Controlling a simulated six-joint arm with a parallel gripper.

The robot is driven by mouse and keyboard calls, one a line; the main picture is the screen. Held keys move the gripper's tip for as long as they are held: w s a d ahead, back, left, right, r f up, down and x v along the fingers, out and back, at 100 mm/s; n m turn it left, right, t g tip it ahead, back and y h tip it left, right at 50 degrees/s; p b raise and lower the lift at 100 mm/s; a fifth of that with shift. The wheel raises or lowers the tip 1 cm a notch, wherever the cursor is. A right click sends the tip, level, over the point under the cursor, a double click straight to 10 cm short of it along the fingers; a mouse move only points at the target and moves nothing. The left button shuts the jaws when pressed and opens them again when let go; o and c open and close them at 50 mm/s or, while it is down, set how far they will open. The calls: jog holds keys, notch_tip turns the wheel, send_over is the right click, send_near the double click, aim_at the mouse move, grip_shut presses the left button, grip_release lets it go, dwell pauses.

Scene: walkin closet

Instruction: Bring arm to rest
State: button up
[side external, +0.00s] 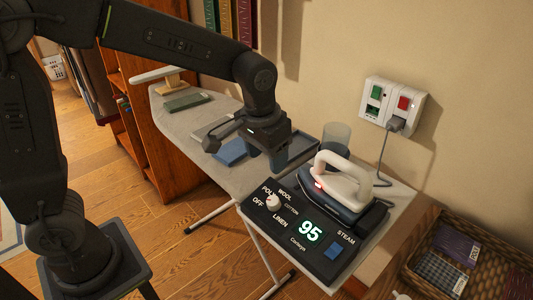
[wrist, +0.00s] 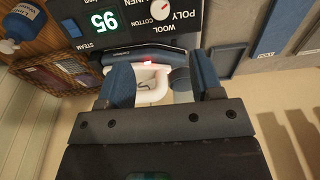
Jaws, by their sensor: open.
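My gripper (side external: 266,158) hangs fingers-down over the ironing board, left of the iron. The wrist view shows its two blue fingers (wrist: 162,82) apart, with nothing gripped between them. The white and dark-blue iron (side external: 342,182) sits on the right part of its black control base (side external: 290,238). In the wrist view the iron (wrist: 150,78) shows beyond the fingers, partly hidden by them. The base has a lit display reading 95 and a white knob (side external: 273,203). The arm is bent out over the board.
The ironing board (side external: 180,122) carries a blue folded cloth (side external: 230,151), a green block (side external: 187,102) and a clear container (side external: 336,135). A wall outlet (side external: 392,104) with green and red switches holds a plug and cord. A wicker basket (side external: 440,235) stands at right.

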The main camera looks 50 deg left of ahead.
jog(key=s+a+r+t, duration=0.2)
jog(key=s+a, duration=0.2)
jog(key=s, duration=0.4)
jog(key=s+a+r+t, duration=0.2)
jog(key=s+a+r, duration=0.1)
jog(key=s, duration=0.5)
jog(key=shift+s+a, duration=0.2)
jog(key=shift+a, duration=0.25)
jog(key=shift+r, duration=0.1)
jog(key=shift+c, duration=0.3)
